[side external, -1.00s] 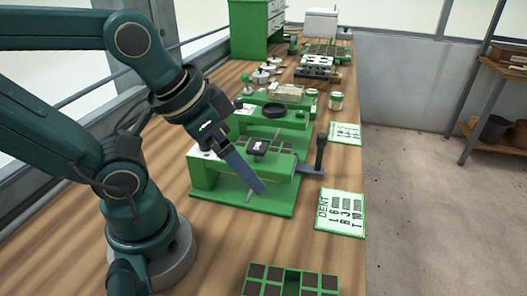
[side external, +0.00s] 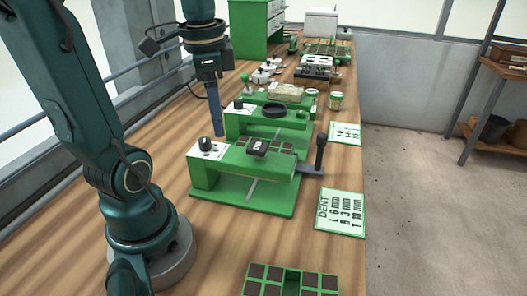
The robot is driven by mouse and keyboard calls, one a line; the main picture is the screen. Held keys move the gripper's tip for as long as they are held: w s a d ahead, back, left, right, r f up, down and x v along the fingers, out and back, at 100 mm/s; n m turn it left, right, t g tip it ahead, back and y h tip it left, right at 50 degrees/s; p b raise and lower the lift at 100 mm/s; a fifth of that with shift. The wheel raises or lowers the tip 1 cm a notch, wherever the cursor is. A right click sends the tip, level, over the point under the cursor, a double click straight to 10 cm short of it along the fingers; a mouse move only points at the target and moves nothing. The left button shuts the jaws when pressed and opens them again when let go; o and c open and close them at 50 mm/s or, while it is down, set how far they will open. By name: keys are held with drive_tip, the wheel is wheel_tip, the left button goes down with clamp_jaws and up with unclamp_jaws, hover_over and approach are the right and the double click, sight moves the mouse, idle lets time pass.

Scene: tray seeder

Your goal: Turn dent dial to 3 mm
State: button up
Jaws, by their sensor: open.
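The dent dial (side external: 206,144) is a small black knob on a white plate at the left end of the front green press (side external: 205,178). The plate's markings and the dial's setting are too small to read. My gripper (side external: 218,132) points straight down with its blue fingers, just above and behind the dial in the picture. It looks apart from the dial, though the depth is hard to judge. The fingers line up edge-on, so the gap between them is hidden; the gripper is open and holds nothing visible.
A white DENT card (side external: 340,212) lies right of the press. A black-handled lever (side external: 320,152) stands at the press's right end. A second green station with another black knob (side external: 238,104) is close behind. A seed tray (side external: 262,284) sits in front on the wooden bench (side external: 225,240).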

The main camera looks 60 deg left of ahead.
sight(204, 139)
drive_tip(key=a, duration=0.1)
drive_tip(key=s+a+f+n, duration=0.1)
drive_tip(key=a, duration=0.1)
drive_tip(key=a+n, duration=0.1)
drive_tip(key=shift+s+a+f+g+h, duration=0.15)
drive_tip(key=shift+s+a+g+h, duration=0.15)
drive_tip(key=shift+a+g, duration=0.1)
drive_tip(key=shift+f+n, duration=0.1)
drive_tip(key=shift+n, duration=0.2)
drive_tip(key=shift+f, duration=2.5)
clamp_jaws()
